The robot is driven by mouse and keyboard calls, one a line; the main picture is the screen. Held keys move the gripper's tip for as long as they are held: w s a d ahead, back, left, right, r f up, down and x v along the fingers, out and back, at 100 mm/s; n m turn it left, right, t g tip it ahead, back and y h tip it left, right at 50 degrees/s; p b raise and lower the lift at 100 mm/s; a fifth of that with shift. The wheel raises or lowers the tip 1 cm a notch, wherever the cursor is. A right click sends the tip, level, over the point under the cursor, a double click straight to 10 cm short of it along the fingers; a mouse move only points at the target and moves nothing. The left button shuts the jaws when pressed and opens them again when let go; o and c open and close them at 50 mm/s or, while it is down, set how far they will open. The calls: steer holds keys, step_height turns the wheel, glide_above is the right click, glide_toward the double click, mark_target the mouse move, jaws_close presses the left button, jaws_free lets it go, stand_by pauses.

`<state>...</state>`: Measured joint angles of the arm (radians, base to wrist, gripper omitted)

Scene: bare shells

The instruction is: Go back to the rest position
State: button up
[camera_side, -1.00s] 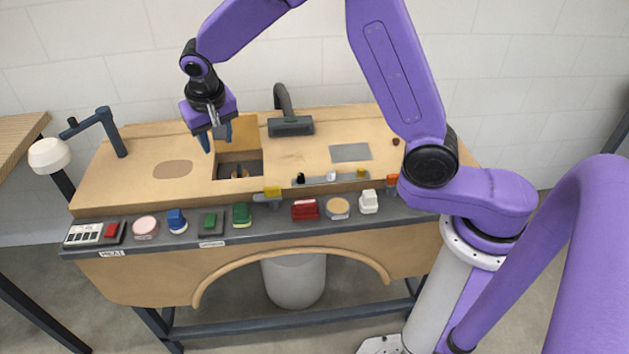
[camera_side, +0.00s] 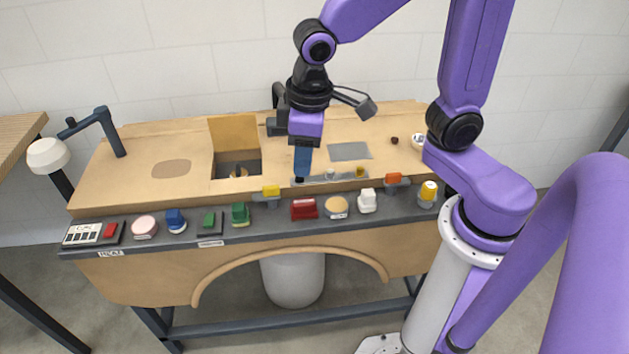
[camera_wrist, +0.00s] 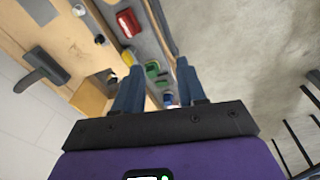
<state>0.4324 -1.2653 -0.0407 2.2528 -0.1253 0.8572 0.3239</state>
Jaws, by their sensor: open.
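My gripper (camera_side: 302,162) is above the back part of the workbench, over the left end of the grey strip with small knobs (camera_side: 345,177). In the side view its fingers point down and overlap, so the gap hardly shows. In the wrist view my gripper (camera_wrist: 160,82) has its two blue fingers apart with nothing between them.
An open compartment (camera_side: 222,172) with a raised lid (camera_side: 234,132) is left of my gripper. A white-headed lamp (camera_side: 48,155) stands at the left. Along the front ledge sit a red block (camera_side: 304,209), a green block (camera_side: 240,213) and a white block (camera_side: 367,201).

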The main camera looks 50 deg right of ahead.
steer(key=s+d+n, duration=0.3)
steer(key=s, duration=0.4)
steer(key=s+d+n+g, duration=0.1)
steer(key=s+d+n, duration=0.1)
steer(key=s+d, duration=0.2)
steer(key=s, duration=0.3)
steer(key=shift+s+f+n, duration=0.2)
steer(key=shift+s+n, duration=0.2)
